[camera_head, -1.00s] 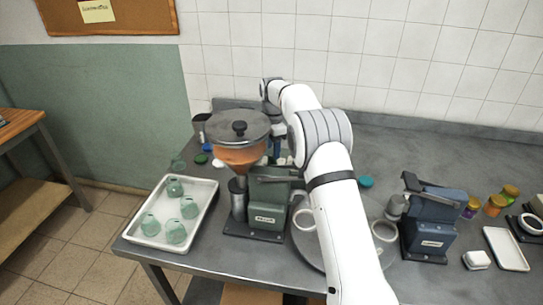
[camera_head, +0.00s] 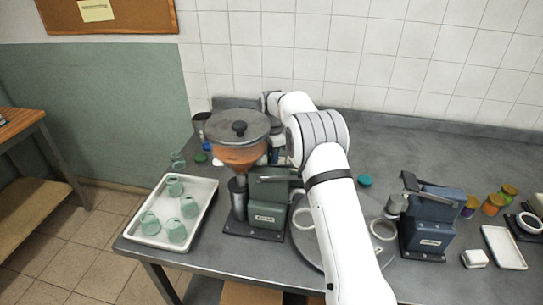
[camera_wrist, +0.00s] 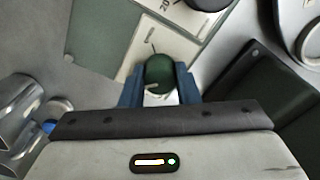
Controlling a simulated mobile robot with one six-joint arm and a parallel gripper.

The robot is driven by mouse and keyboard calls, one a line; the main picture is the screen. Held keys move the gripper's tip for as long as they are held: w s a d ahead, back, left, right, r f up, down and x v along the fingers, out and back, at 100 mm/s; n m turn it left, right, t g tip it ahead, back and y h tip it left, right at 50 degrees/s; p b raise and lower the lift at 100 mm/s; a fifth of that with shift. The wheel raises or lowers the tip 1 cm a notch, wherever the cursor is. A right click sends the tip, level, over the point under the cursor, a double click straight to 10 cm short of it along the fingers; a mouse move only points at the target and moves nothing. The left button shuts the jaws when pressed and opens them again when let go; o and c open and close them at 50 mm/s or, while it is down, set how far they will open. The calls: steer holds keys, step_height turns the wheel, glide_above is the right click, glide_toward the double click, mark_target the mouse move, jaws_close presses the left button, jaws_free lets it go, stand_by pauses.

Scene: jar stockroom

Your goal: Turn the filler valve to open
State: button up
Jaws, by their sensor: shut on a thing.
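The filler stands left of centre in the head view: a lidded hopper (camera_head: 238,127) with an orange-brown cone (camera_head: 238,158) above a metal cup (camera_head: 238,195). A green lever-topped machine (camera_head: 268,207) stands against its right side. In the wrist view, my gripper (camera_wrist: 160,86) has its two blue fingers closed on either side of a dark green rounded knob (camera_wrist: 159,70), which I take to be the valve's handle. A pale marked plate (camera_wrist: 175,38) lies beyond the knob. In the head view, my gripper's hold is hidden behind the filler and my arm.
A white tray (camera_head: 205,198) with several pale green jars (camera_head: 189,207) is at the left. A blue lever machine (camera_head: 428,230), small lidded jars (camera_head: 493,204) and a white tray (camera_head: 503,248) are at the right. Metal cups (camera_wrist: 18,105) show at the wrist view's left.

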steer(key=shift+c, duration=1.4)
steer(key=shift+m, duration=0.3)
steer(key=m, duration=0.3)
steer(key=shift+m, duration=0.3)
steer(key=m, duration=0.4)
steer(key=shift+r+m, duration=0.1)
steer(key=shift+m, duration=0.2)
steer(key=m, duration=0.4)
steer(key=shift+r+m, duration=0.1)
steer(key=shift+m, duration=2.4)
steer(key=shift+w, duration=0.1)
